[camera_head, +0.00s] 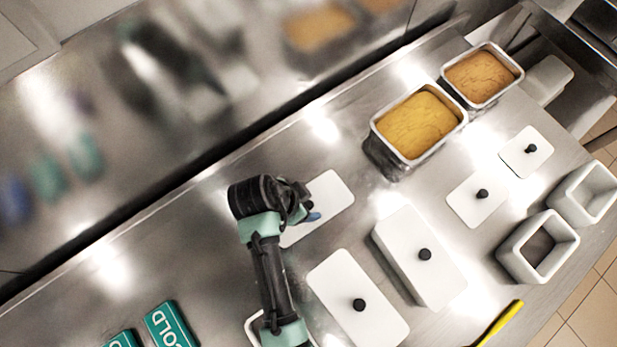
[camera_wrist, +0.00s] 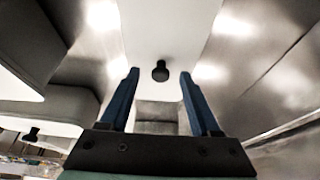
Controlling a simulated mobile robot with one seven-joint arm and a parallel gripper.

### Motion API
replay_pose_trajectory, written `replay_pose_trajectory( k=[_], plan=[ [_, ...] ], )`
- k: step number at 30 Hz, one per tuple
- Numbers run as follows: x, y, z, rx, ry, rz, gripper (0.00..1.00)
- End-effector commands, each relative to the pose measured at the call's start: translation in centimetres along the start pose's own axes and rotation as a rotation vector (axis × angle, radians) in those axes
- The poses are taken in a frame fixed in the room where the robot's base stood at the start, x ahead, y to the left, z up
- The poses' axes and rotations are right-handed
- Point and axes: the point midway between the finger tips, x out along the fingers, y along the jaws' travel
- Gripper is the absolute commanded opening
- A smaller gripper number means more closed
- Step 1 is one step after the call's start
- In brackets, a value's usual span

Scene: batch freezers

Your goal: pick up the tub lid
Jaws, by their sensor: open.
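A flat white lid (camera_head: 335,192) lies on the steel counter, partly hidden by my gripper (camera_head: 308,212). In the wrist view the same white lid (camera_wrist: 172,30) is ahead, with its round black knob (camera_wrist: 160,70) between the two blue fingertips of my gripper (camera_wrist: 159,73). The fingers are open, with a gap on both sides of the knob. I cannot tell how far above the lid the fingertips are. In the head view the knob is hidden behind my gripper.
White lidded tubs (camera_head: 400,240) (camera_head: 335,275) stand right of and below my gripper. Two smaller knobbed lids (camera_head: 465,205) (camera_head: 515,148) lie further right, near empty white tubs (camera_head: 512,262) (camera_head: 570,205). Filled metal pans (camera_head: 390,158) (camera_head: 515,82) stand at the back. A yellow-handled tool (camera_head: 503,322) lies in front.

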Motion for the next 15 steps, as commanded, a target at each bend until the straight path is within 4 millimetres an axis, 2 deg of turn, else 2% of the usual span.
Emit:
replay_pose_trajectory(
  k=[8,15],
  plan=[
    [0.41,-0.04,-0.01,0.000,0.000,-0.002,0.64],
    [0.38,-0.04,-0.01,0.000,0.000,-0.002,0.22]
  ],
)
